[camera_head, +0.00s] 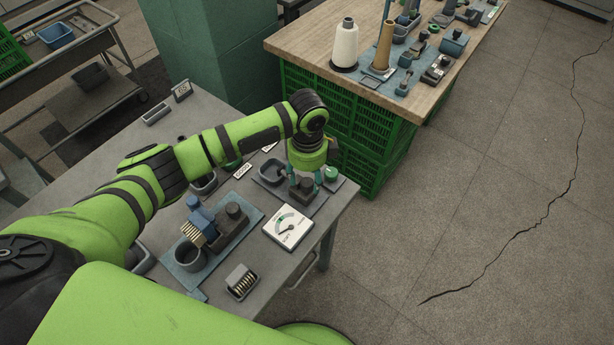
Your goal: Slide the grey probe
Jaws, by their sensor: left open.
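My left gripper (304,181) points down over the right end of the grey table, and its teal fingers are apart. A small dark grey block-like part (303,190) stands on a blue-grey mat right under and partly between the fingers. It may be the grey probe, but its shape is partly hidden by the gripper. I cannot tell whether the fingers touch it. A white dial gauge (289,228) with a needle and a green sector lies just in front of that mat. My right gripper is not in view.
A grey tray (271,172) and a green round knob (331,173) flank the gripper closely. A blue mat with a dark machine block (233,217), a brush and a cup lies to the left. A wooden bench (300,42) with cones stands behind. The floor at right is clear.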

